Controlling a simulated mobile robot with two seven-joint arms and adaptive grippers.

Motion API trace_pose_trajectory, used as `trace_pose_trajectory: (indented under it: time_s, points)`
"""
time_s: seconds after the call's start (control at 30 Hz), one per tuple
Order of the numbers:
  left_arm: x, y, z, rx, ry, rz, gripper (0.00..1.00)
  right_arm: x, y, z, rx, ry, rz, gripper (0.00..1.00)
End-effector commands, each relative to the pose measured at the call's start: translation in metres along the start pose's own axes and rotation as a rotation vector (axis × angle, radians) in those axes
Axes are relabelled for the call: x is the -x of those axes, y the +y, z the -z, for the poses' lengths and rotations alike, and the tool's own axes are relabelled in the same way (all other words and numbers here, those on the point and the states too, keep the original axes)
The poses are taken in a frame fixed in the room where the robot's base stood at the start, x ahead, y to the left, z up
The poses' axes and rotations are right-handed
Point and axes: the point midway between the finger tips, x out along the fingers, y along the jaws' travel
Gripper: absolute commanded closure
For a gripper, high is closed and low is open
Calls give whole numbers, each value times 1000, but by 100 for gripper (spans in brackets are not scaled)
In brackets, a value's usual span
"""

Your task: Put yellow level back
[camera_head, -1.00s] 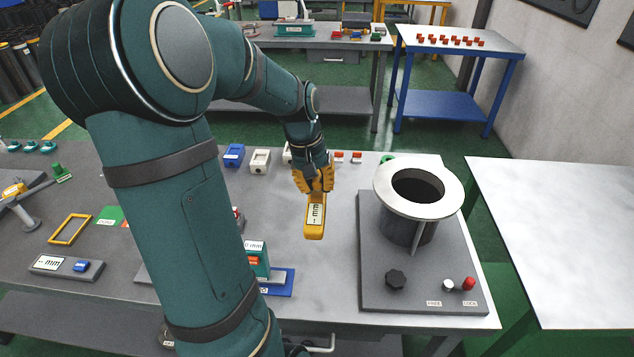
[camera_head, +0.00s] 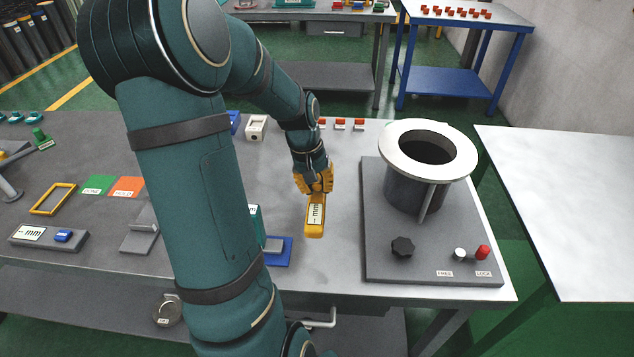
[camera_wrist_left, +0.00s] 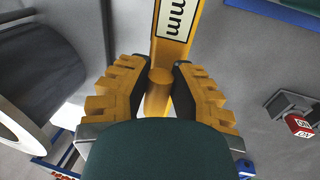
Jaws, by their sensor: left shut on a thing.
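The yellow level (camera_head: 315,216) has a white label with black marks. My left gripper (camera_head: 314,180) is shut on its far end, and the level points toward the table's front edge. It appears to be held over the table, but its height is hard to tell. In the left wrist view the level (camera_wrist_left: 172,45) lies between the two toothed yellow fingers of the gripper (camera_wrist_left: 158,85). A flat yellow rectangular frame (camera_head: 53,199) lies empty at the table's left. My right gripper is not in view.
A flanged cylinder (camera_head: 427,150) stands on a grey base plate (camera_head: 375,240) right of the level. A blue-based item (camera_head: 278,252) is close on the left, partly behind my arm. Green (camera_head: 98,185) and orange (camera_head: 126,187) pads lie near the yellow frame. A bare table (camera_head: 570,210) is at right.

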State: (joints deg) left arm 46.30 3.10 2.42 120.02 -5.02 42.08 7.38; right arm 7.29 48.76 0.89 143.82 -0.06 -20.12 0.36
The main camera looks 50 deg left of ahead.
Motion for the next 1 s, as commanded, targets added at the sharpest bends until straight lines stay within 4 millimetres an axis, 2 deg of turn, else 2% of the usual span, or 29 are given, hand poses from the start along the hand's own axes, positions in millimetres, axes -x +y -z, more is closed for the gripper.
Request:
trace_pose_trajectory:
  time_s: [0.23,1.0]
  points:
    - [2,1,-1,-1,1,2,100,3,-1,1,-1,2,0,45]
    - [-54,-11,-1,0,1,1,100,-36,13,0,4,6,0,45]
